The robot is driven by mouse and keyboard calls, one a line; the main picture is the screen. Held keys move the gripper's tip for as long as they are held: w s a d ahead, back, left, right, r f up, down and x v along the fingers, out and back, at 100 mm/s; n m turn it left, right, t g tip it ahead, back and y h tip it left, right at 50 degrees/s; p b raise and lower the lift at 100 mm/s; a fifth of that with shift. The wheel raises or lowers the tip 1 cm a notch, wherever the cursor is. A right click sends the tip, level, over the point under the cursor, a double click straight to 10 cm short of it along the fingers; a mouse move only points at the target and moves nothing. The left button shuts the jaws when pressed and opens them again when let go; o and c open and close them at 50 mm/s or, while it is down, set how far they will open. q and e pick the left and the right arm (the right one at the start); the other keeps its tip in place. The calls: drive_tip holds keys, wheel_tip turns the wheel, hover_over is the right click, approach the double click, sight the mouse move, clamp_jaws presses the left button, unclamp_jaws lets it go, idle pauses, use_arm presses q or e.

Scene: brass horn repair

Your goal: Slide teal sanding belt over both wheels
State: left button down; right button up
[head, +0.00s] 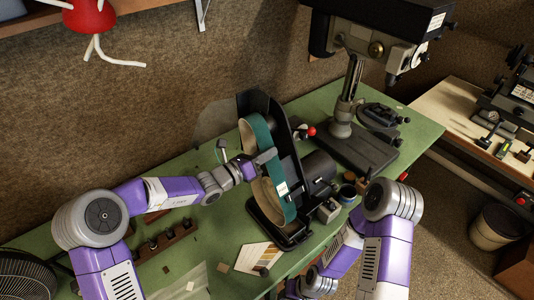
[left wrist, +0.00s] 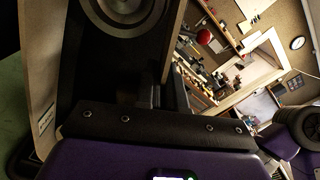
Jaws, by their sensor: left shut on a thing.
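The teal sanding belt (head: 258,137) is a tall loop, teal outside and tan inside, standing upright along the left side of the black belt sander (head: 285,150). My left gripper (head: 264,160) reaches in from the left and is shut on the belt around mid-height. In the left wrist view the tan inside of the belt (left wrist: 42,85) runs down the left, with a round wheel (left wrist: 125,10) at the top. I cannot tell whether the belt sits around the wheels or beside them. My right arm shows at the lower right, but its gripper is out of view.
A drill press (head: 350,130) stands to the right of the sander on the green bench (head: 205,240). A small dark cup (head: 346,194) and a metal block (head: 328,210) sit right of the sander. Sandpaper sheets (head: 258,257) lie in front. A clear shield (head: 213,121) stands behind.

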use_arm(q)
drive_tip(key=shift+b+x, duration=0.35)
drive_tip(key=shift+x, duration=1.7)
idle(1.2)
drive_tip(key=c, duration=1.2)
unclamp_jaws()
drive_tip(key=shift+c, duration=0.2)
drive_tip(key=shift+a, duration=0.1)
drive_tip(key=shift+v, duration=3.5)
